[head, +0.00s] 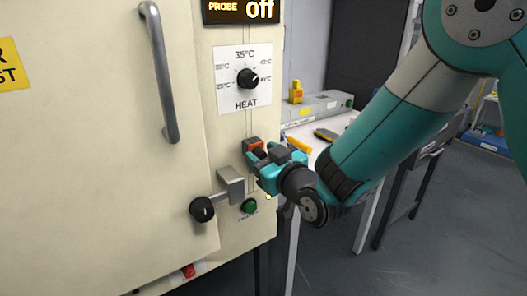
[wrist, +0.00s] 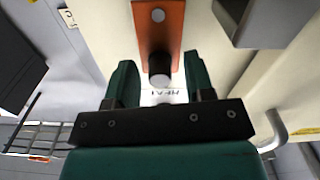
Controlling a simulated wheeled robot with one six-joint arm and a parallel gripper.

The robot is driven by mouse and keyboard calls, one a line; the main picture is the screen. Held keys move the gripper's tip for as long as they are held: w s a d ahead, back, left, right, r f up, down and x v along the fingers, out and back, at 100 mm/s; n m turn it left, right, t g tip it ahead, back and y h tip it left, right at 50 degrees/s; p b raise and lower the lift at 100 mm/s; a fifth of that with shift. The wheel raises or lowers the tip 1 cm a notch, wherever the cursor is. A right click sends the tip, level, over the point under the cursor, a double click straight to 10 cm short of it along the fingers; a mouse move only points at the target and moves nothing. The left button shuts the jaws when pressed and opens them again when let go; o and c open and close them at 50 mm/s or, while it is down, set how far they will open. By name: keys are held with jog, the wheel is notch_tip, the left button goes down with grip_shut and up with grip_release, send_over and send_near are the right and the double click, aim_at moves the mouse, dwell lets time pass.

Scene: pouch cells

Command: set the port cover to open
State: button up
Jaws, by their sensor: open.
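An orange plate (wrist: 158,30), which looks like the port cover, is on the cream cabinet front. In the head view only a bit of the orange part (head: 253,144) shows, below the heat dial; my gripper hides the rest. My gripper (head: 257,166) is at the cover. In the wrist view my gripper (wrist: 159,62) is open, one finger on each side of the knob, with gaps visible. Whether the cover is open or closed cannot be told.
The heat dial (head: 247,79) is above, the door handle (head: 160,75) upper left. A white bench (head: 340,122) stands behind, right.

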grip_shut()
jog(key=w+d+f+m+b, duration=0.1)
jog(key=d+f+m+b, duration=0.1)
jog(key=m, duration=0.7)
jog(key=w+d+f+m+b, duration=0.1)
jog(key=f+m+b, duration=0.1)
jog(key=m, duration=0.6)
jog(key=shift+w+d+f+m+b, duration=0.25)
jog(key=shift+d+m+b, duration=0.15)
jog(key=shift+b, duration=0.2)
jog(key=shift+f, duration=0.1)
dwell(0.4)
